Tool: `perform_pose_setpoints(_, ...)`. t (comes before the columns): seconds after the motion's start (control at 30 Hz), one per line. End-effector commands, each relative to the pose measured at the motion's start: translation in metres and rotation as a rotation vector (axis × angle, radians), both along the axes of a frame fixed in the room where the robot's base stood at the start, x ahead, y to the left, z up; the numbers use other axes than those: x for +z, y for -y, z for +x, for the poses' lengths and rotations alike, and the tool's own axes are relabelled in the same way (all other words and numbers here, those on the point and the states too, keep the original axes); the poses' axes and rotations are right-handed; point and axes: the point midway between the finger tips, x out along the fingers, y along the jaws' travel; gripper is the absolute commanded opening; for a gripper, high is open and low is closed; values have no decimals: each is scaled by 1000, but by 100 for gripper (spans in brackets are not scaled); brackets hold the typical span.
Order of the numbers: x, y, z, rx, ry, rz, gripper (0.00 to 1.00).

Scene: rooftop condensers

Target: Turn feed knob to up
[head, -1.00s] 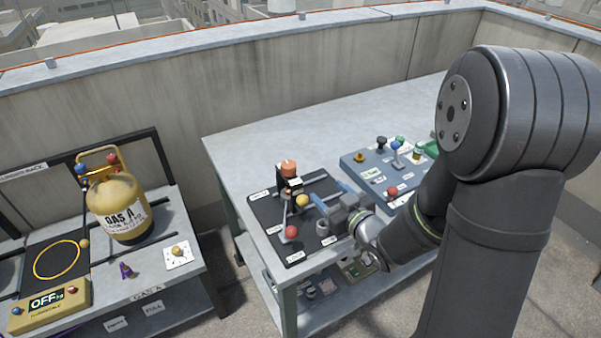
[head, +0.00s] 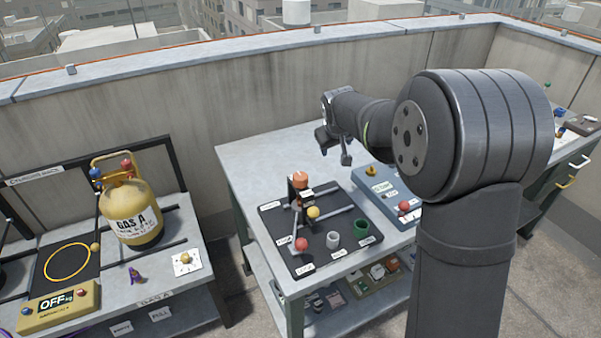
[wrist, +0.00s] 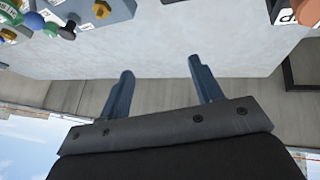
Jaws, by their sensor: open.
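I cannot tell for sure which knob is the feed knob, as the labels are too small to read. A black board (head: 275,232) on the bench holds an orange-topped post (head: 301,181), a yellow ball (head: 313,212) and a red ball (head: 301,244). A blue-grey panel (head: 369,200) beside it carries a yellow knob (head: 371,170) and a red ball (head: 404,206); my arm hides part of it. My gripper (head: 334,153) is open and empty, raised behind the boards. The wrist view shows its two blue fingers (wrist: 160,68) spread, nothing between them.
A grey cup (head: 333,240) and a green cup (head: 361,229) stand on the black board. A yellow gas cylinder (head: 130,211) stands on the left bench. A concrete wall (head: 130,118) runs behind. The bench top (head: 250,160) behind the black board is clear.

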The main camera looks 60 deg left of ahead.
Motion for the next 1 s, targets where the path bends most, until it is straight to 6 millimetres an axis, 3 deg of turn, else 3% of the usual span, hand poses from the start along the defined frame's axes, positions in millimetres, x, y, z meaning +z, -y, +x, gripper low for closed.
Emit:
perform_pose_setpoints(0.23,55,-2,-47,21,-116,-209,59)
perform_pose_setpoints(0.4,97,10,-86,71,-201,-351,59)
perform_pose_setpoints(0.6,133,25,-118,126,-269,-465,59)
perform_pose_setpoints(0.8,138,31,-126,142,-287,-500,59)
perform_pose_setpoints(1.0,108,32,-126,141,-287,-503,59)
